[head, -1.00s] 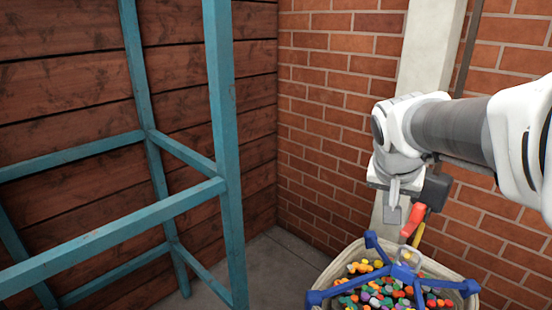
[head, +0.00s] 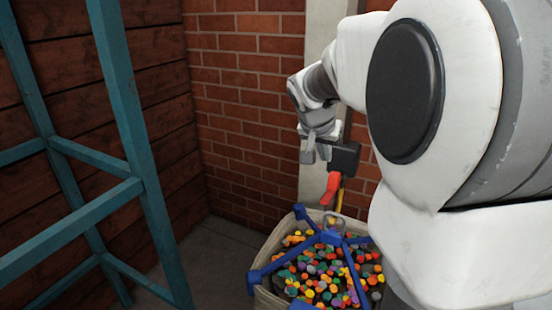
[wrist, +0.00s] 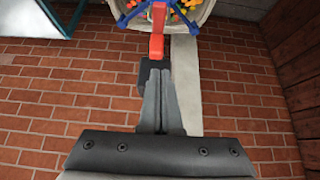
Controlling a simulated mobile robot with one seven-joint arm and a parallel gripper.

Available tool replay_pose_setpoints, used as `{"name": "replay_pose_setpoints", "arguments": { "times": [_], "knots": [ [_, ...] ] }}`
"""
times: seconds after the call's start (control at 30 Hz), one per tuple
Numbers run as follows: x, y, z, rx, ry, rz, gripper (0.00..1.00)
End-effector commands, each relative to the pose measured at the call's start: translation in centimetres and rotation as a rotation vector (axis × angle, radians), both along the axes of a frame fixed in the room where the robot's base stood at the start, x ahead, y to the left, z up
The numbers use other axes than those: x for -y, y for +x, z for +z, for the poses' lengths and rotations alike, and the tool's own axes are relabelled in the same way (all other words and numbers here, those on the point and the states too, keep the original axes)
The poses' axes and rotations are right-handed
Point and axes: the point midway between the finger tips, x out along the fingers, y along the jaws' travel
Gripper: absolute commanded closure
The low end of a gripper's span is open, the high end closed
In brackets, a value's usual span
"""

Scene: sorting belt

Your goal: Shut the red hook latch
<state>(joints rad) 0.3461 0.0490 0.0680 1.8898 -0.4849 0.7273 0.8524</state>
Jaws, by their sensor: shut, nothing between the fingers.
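The red hook latch (head: 332,188) hangs from a dark block (head: 345,158) on the pale post, above the bin. Its red part slants down and to the left in the head view. In the wrist view the red latch (wrist: 157,30) lies just beyond my fingertips, with the dark block (wrist: 146,70) beside and partly behind them. My gripper (head: 308,157) is shut and empty, just left of the block in the head view; its closed fingers also show in the wrist view (wrist: 158,78). Whether they touch the block I cannot tell.
A bin (head: 262,296) of colourful pieces with a blue frame (head: 330,237) on top stands below the latch. A yellow piece (head: 339,201) hangs under the latch. A teal metal frame (head: 130,130) stands at the left. Brick wall (head: 240,100) closes off the back.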

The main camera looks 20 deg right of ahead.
Motion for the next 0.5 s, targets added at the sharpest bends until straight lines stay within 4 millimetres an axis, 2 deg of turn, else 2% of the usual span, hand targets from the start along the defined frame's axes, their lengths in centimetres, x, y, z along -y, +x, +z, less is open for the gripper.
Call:
{"name": "replay_pose_setpoints", "arguments": {
  "times": [0.5],
  "knots": [
    [4.1, 3.6, -8.0, -0.006, 0.002, -0.001, 1.00]
  ]
}}
